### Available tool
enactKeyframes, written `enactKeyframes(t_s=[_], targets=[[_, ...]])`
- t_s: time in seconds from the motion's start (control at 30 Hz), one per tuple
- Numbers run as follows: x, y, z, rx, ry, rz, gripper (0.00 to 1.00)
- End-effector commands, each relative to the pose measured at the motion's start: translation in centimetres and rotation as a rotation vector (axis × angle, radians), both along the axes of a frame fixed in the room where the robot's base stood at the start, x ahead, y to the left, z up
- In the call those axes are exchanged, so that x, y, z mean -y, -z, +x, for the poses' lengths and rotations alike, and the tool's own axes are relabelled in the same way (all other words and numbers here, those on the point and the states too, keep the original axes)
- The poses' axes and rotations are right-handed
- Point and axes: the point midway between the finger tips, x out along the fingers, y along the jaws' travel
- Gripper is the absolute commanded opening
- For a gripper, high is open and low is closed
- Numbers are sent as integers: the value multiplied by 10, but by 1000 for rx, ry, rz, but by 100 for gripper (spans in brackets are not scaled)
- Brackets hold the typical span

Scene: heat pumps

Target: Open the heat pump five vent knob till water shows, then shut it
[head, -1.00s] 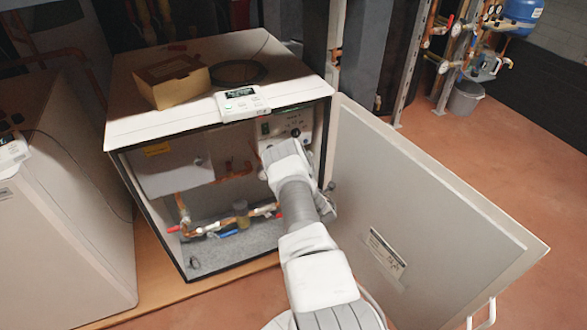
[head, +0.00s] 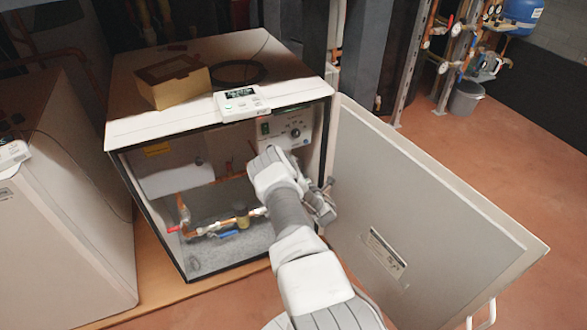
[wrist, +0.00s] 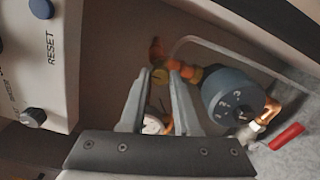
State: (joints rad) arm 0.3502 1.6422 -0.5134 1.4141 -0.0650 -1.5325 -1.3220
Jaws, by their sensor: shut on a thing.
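The open heat pump cabinet (head: 140,130) stands at centre-left in the head view; I cannot read a number on it. My arm reaches into its right side, and my own wrist hides the fingertips there. In the wrist view my gripper (wrist: 158,72) has its two fingers closed around a small brass vent knob (wrist: 160,76), on a copper and brass fitting. The fingertips partly cover the knob. I see no water at the fitting.
A dark numbered dial (wrist: 229,95) and a red lever (wrist: 286,136) sit right of the fingers. A round white gauge (wrist: 152,125) shows between them. The control panel (wrist: 40,60) is at left. The open door (head: 410,210) bounds my arm's right side.

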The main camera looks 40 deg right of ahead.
Motion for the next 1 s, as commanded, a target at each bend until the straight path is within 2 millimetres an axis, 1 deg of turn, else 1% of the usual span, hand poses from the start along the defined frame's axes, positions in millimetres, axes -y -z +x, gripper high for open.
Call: enactKeyframes(t_s=[0.13,0.17,0.3,0.33,0.6,0.73,0.87,1.0], targets=[[1,-1,0,1,2,0,0],[1,-1,0,1,2,0,32],[1,-1,0,1,2,0,58],[1,-1,0,2,2,1,61],[0,0,0,0,1,1,61],[-1,-1,-8,-1,1,2,61],[-6,-2,-30,-4,2,2,61],[-14,-4,-63,-5,4,2,61]])
